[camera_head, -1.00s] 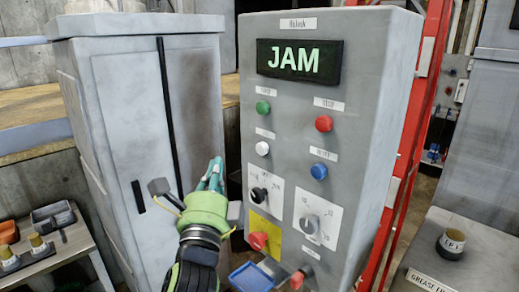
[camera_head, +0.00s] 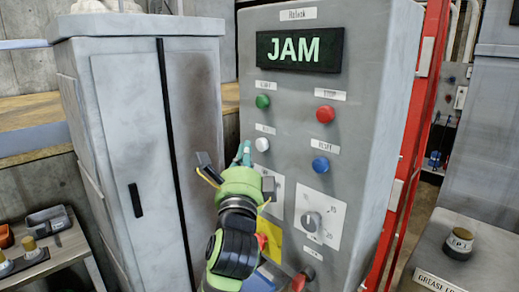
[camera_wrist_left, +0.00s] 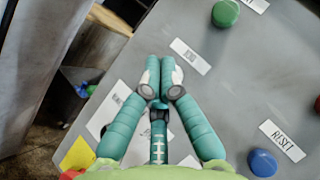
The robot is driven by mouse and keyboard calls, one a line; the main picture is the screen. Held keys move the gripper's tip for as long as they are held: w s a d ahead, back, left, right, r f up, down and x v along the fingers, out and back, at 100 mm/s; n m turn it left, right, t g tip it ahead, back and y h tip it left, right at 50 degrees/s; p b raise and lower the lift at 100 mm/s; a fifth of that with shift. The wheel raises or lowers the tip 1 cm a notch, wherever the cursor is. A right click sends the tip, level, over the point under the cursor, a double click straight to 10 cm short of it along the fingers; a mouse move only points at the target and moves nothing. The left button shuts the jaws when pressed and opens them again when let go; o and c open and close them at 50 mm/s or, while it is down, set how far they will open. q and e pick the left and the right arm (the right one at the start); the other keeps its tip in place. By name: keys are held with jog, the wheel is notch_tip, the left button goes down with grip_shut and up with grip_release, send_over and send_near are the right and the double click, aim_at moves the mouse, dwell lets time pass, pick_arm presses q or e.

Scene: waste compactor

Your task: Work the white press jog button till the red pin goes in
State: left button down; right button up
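The white button (camera_head: 262,144) sits on the grey control panel (camera_head: 345,150), below the green button, with a small label above it. My left gripper (camera_head: 244,152) is just left of and slightly below the white button, its fingers together and pointing at the panel. Contact cannot be told. A red part (camera_head: 300,281) sticks out at the panel's bottom and may be the red pin. My right gripper is not in view.
The display (camera_head: 300,50) reads JAM. Nearby are a green button (camera_head: 263,101), a red button (camera_head: 325,114), a blue RESET button (camera_head: 320,166) and a grey dial (camera_head: 311,221). My left arm partly covers the yellow plate (camera_head: 273,238). A grey cabinet (camera_head: 125,130) stands at left.

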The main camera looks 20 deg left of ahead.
pick_arm(q)
jog(key=shift+w+d, duration=0.2)
jog(key=shift+w, duration=0.3)
dwell(1.2)
jog(key=shift+w+d, duration=0.15)
jog(key=shift+w, duration=0.25)
jog(key=shift+w+d, duration=0.15)
jog(key=shift+w, duration=0.3)
dwell(0.6)
jog(key=shift+s+p, duration=0.1)
jog(key=shift+p, duration=0.25)
dwell(1.7)
jog(key=shift+s+a+p, duration=0.3)
jog(key=shift+s, duration=0.45)
jog(key=shift+s+a+p, duration=0.3)
jog(key=shift+s, duration=0.5)
jog(key=shift+s+a+p, duration=0.25)
jog(key=shift+s, duration=0.5)
jog(key=shift+s+a+p, duration=0.3)
jog(key=shift+s, duration=0.5)
